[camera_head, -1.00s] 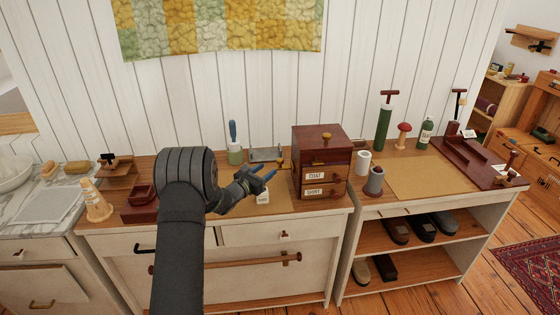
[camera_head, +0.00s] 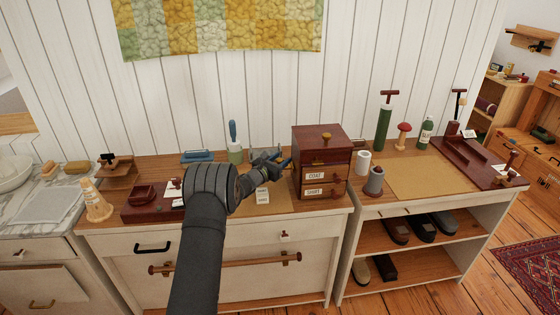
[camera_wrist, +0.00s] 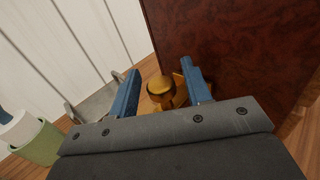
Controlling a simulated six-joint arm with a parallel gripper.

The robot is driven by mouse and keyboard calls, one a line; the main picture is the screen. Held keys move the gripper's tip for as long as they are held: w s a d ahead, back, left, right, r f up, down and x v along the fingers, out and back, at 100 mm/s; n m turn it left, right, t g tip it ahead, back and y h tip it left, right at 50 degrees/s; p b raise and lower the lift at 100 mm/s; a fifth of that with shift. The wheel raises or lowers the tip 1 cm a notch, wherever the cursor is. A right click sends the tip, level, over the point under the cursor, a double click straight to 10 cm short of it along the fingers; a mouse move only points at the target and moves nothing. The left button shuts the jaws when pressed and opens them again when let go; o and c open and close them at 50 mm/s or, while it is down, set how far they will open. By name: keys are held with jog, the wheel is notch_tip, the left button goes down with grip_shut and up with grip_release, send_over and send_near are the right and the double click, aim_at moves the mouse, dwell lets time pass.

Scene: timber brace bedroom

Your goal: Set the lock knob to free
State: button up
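A brass knob (camera_wrist: 160,88) sits beside the left side of the dark red wooden box (camera_head: 311,140). In the wrist view it lies between the two blue fingers of my gripper (camera_wrist: 163,74), with gaps on both sides. The gripper is open and does not visibly touch the knob. In the head view my gripper (camera_head: 284,162) is close to the box's left side and covers the knob. The box has drawers labelled COAT (camera_head: 315,176) and SHIRT (camera_head: 313,191), and its own knob (camera_head: 327,136) near the top. The lock's setting cannot be read.
A green pot with a blue-handled tool (camera_head: 235,155) stands behind my arm, left of the gripper. White and grey cups (camera_head: 363,162) stand right of the box. The plank wall is close behind.

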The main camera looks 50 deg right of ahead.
grip_shut()
jog(key=shift+s+a+f, duration=0.1)
jog(key=shift+s+a, duration=1.75)
jog(key=shift+s, duration=0.1)
jog(key=shift+o, duration=0.7)
grip_release()
jog(key=shift+a, duration=0.15)
jog(key=a, duration=1.7)
jog(key=shift+a, duration=0.15)
